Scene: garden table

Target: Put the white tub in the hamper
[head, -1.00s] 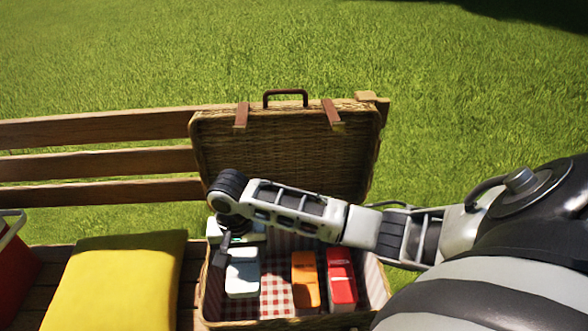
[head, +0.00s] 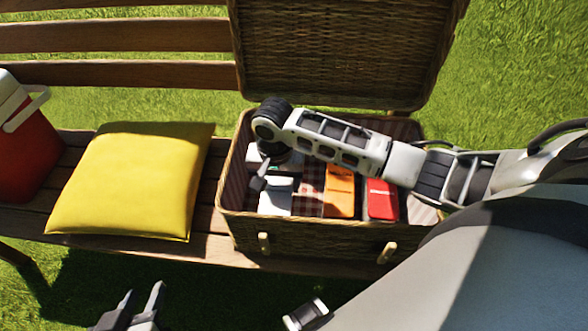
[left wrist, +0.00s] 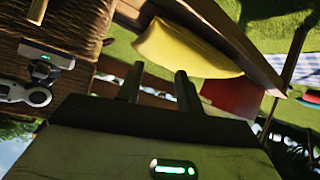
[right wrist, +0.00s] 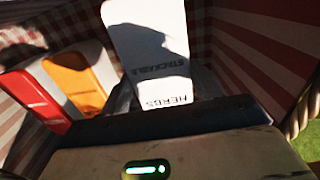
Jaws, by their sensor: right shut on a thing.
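The open wicker hamper (head: 320,238) stands on the bench. The white tub (head: 276,202) is inside its left part; in the right wrist view the tub (right wrist: 148,50) shows the words "STACKABLE" and "HERBS". My right gripper (head: 264,178) reaches down into the hamper and is shut on the white tub. Its fingers are mostly hidden by the tub and my wrist. I cannot tell whether the tub touches the hamper floor. My left gripper (head: 141,296) is open and empty, low in front of the bench; its parted fingers also show in the left wrist view (left wrist: 158,84).
An orange tub (head: 339,190) and a red tub (head: 382,200) stand in the hamper to the right of the white one. The hamper's lid (head: 340,55) is raised at the back. A yellow cushion (head: 135,180) and a red cooler (head: 25,150) sit to the left.

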